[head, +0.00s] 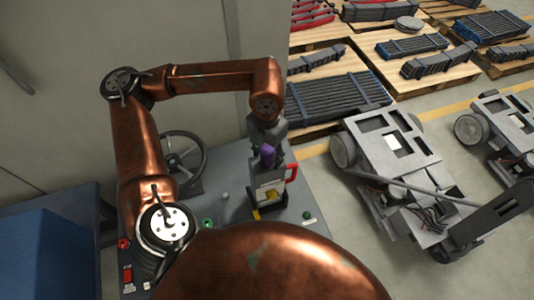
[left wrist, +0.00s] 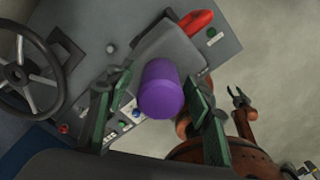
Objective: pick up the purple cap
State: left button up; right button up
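The purple cap (head: 267,153) sits upright on top of a grey box-like part with a red handle (head: 292,172) on the console. In the left wrist view the cap (left wrist: 161,90) shows large, between the two green fingers of my left gripper (left wrist: 158,100). These fingers are apart, with a clear gap on the cap's left side and a narrow one on its right. In the head view my left gripper (head: 266,138) is right at the cap, its fingers hard to make out. My right gripper (left wrist: 239,96) is small in the left wrist view, its two prongs apart.
The grey console (head: 235,215) carries a steering wheel (head: 182,160) and several buttons. A blue box (head: 50,250) stands at the left. A wheeled chassis (head: 390,150) stands on the floor at the right, with pallets (head: 335,95) of dark bars behind.

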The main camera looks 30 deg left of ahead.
aim_at(267, 150)
pick_arm(q)
jog(key=c, duration=1)
jog(key=shift+o, duration=0.2)
pick_arm(e)
jog(key=shift+s, duration=0.7)
pick_arm(q)
jog(key=shift+r, duration=0.1)
pick_arm(e)
jog(key=shift+f, duration=0.1)
pick_arm(q)
jog(key=shift+r, duration=0.35)
notch_tip(267, 150, up, 10)
jog(key=shift+r+b, duration=0.1)
jog(key=shift+b, duration=0.25)
notch_tip(267, 150, up, 6)
jog(key=p, duration=0.3)
jog(key=shift+f, duration=0.25)
pick_arm(e)
jog(key=r, duration=0.3)
jog(key=shift+w, duration=0.25)
